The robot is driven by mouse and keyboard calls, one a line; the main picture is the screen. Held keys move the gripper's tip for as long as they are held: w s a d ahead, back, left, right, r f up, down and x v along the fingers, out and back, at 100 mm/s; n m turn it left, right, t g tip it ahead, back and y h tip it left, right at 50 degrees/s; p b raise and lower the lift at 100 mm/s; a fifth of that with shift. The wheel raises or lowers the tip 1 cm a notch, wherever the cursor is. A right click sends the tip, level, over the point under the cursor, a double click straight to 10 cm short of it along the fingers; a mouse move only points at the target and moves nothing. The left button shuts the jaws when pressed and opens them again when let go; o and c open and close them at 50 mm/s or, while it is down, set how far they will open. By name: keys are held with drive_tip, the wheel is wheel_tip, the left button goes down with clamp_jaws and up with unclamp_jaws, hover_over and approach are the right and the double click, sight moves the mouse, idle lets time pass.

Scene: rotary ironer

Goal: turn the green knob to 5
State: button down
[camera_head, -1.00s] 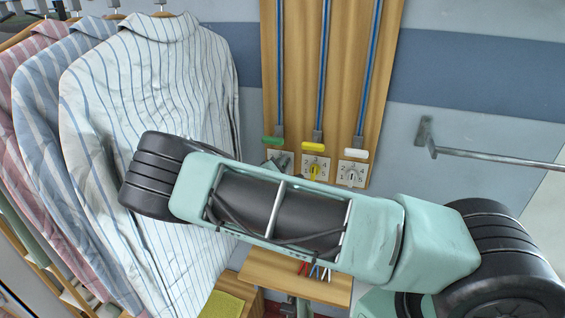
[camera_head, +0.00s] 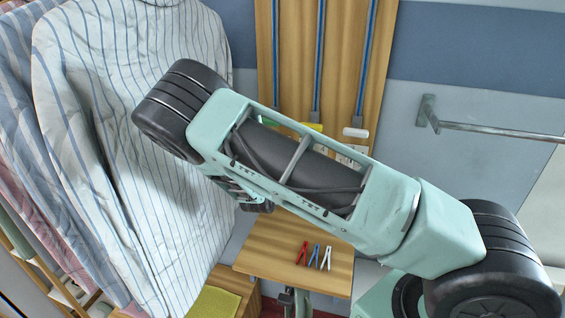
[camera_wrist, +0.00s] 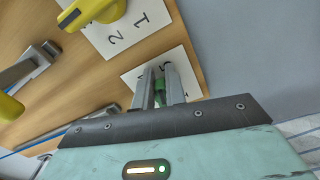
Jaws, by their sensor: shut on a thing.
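In the wrist view, the green knob (camera_wrist: 159,88) shows as a small green patch between the two grey fingers of my gripper (camera_wrist: 161,74). The fingers are shut on it. Its white number plate (camera_wrist: 132,79) is partly covered by the fingers; a digit beside them is too covered to read surely, so the knob's setting cannot be told. In the head view, my arm hides the green knob, its plate and my fingertips.
A yellow knob (camera_wrist: 90,10) sits on the neighbouring plate in the wrist view. In the head view, striped shirts (camera_head: 120,120) hang at left, a metal rail (camera_head: 490,132) juts out at right, and a wooden shelf (camera_head: 262,262) holds red, blue and white pegs (camera_head: 315,256).

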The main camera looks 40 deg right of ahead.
drive_tip(key=shift+a+f+m+b, duration=0.1)
drive_tip(key=shift+f+m+b, duration=0.45)
drive_tip(key=shift+m+b, duration=0.95)
drive_tip(key=shift+w+b, duration=0.1)
drive_tip(key=shift+b, duration=0.3)
drive_tip(key=c, duration=1.4)
unclamp_jaws()
drive_tip(key=shift+r, duration=0.1)
drive_tip(key=shift+c, duration=0.2)
drive_tip(key=b+v, duration=0.4)
drive_tip(key=v, duration=1.3)
drive_tip(key=shift+a, duration=0.15)
